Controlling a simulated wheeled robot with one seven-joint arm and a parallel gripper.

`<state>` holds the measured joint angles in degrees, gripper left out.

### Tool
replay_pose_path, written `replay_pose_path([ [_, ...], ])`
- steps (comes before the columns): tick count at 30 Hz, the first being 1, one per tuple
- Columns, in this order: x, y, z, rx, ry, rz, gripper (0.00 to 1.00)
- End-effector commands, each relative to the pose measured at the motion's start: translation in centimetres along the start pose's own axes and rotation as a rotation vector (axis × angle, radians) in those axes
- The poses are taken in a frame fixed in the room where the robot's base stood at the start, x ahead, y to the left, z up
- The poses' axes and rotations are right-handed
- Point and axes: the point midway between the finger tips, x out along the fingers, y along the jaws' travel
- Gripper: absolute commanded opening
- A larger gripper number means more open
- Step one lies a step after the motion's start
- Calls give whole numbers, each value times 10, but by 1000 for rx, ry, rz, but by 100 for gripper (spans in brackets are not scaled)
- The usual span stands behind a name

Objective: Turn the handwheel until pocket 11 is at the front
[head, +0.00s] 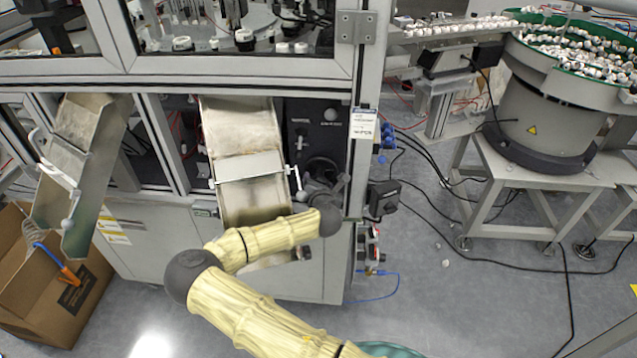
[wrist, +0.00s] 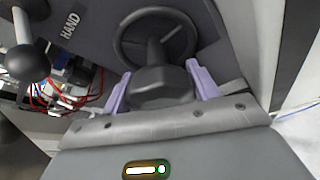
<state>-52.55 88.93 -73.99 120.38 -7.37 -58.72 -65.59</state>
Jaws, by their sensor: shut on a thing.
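The handwheel (wrist: 121,40) is dark, with a round rim and a spoke, in the upper middle of the wrist view. My gripper (wrist: 158,80) has its two lavender fingers on either side of a dark, blocky part at the wheel's near side, and is shut on it. In the head view the handwheel (head: 320,168) is on the black panel of the machine front, partly hidden by my wrist. My gripper (head: 322,188) is in front of it there. Several black and white parts stand behind the machine's window; I cannot read any pocket numbers.
A metal chute (head: 240,130) is just left of the handwheel. A ball-ended lever (wrist: 27,62) and the word HAND are left of the wheel in the wrist view. A second chute (head: 85,130) stands above a cardboard box (head: 75,300). A bowl feeder (head: 545,110) stands at right.

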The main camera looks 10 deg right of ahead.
Motion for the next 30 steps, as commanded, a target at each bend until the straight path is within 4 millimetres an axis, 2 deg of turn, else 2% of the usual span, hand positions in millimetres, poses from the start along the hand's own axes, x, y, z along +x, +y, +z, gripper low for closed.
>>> replay_pose_path([
  [6,0,-1,-3,0,5,-1,37],
  [7,0,-1,-3,0,5,-1,64],
  [8,0,-1,-3,0,5,-1,69],
  [20,1,-1,-2,33,1,13,69],
  [30,2,-3,-5,360,-1,148,69],
])
